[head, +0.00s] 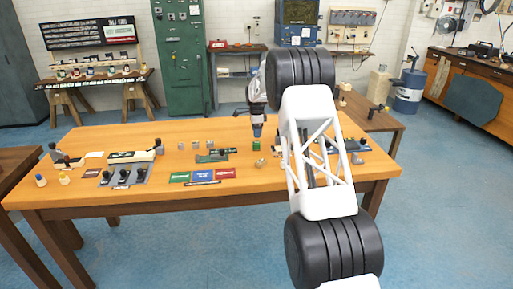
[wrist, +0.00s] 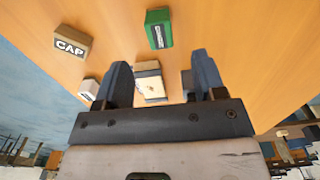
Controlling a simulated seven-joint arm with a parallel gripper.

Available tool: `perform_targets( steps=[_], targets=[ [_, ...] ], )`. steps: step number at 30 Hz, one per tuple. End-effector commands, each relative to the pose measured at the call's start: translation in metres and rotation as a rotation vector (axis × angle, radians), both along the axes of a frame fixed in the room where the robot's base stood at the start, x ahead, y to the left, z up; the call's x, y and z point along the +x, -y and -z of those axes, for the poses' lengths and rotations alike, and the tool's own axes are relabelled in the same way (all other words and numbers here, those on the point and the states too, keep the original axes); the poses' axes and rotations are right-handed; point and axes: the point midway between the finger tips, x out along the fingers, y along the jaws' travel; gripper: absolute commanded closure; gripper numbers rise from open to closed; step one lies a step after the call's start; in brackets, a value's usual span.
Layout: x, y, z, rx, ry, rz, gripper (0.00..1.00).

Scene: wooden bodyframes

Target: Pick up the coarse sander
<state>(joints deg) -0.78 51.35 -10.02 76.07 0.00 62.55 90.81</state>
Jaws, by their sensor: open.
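My gripper (wrist: 160,75) is open over the wooden table in the wrist view. A small block with a pale sandy face and a grey-brown edge (wrist: 150,84) shows between its fingers; it looks like the coarse sander, but I cannot read a label. I cannot tell how far below the fingertips it is. In the head view my gripper (head: 257,131) points down over the right half of the table, with its fingers only partly clear. A green block (head: 256,146) lies close below it and also shows in the wrist view (wrist: 158,28).
Another block (wrist: 187,82) is partly hidden by the right finger.

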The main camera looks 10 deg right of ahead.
Motion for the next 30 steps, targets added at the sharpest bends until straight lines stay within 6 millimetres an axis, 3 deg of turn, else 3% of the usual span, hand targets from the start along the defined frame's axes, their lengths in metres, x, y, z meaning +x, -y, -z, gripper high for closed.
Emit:
perform_targets(
  steps=[7,22,30],
  targets=[
    [0.0,0.0,0.021,0.0,-0.003,0.0,0.36],
    [0.0,0.0,0.026,0.0,-0.001,0.0,0.36],
    [-0.001,0.0,0.047,0.0,-0.003,0.0,0.36]
  ],
)
